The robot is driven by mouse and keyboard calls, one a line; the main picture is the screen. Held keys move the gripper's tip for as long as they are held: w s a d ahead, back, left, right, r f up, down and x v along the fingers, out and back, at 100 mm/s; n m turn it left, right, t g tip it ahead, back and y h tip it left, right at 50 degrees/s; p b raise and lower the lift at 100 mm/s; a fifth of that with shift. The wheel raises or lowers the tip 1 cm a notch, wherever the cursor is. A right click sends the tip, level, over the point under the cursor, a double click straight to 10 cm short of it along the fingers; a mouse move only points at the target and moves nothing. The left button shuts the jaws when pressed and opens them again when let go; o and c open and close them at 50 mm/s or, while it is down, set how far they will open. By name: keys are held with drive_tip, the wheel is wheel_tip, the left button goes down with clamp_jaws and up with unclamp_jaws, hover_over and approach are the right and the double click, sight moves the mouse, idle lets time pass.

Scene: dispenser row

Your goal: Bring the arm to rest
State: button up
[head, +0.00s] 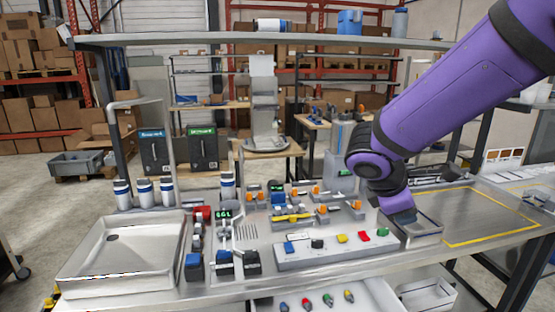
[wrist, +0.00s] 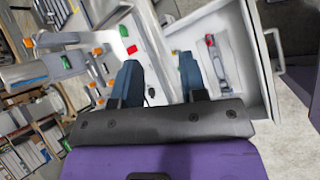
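My purple arm (head: 445,90) reaches in from the upper right in the head view and bends down at its wrist. My gripper (wrist: 158,72) shows in the wrist view with two blue-grey fingers spread apart and no held object visible between them. In the head view the gripper end (head: 402,214) hangs low over the right part of the workbench, by a small metal tray (head: 425,238). The fingertips are hard to make out there, and I cannot tell whether they touch anything.
A panel with coloured buttons (head: 330,250) lies just left of the gripper. A white sink basin (head: 75,282) and several white-and-blue bottles (head: 145,194) stand at left. An overhead shelf (head: 230,41) spans the bench. The yellow-outlined area (head: 490,215) at right looks clear.

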drive_tip(key=s+d+r+m+y, duration=0.2)
drive_tip(key=s+r+m+y, duration=0.1)
drive_tip(key=s+m, duration=0.5)
drive_tip(key=s+d+r+m+t+y, duration=0.1)
drive_tip(key=s+d+r+m+y, duration=0.2)
drive_tip(key=s+m, duration=0.4)
drive_tip(key=shift+s+d+r+m+t+y, duration=0.15)
drive_tip(key=shift+s+r+m+t+y, duration=0.25)
drive_tip(key=shift+s+r, duration=1.35)
drive_tip(key=shift+s+f, duration=0.35)
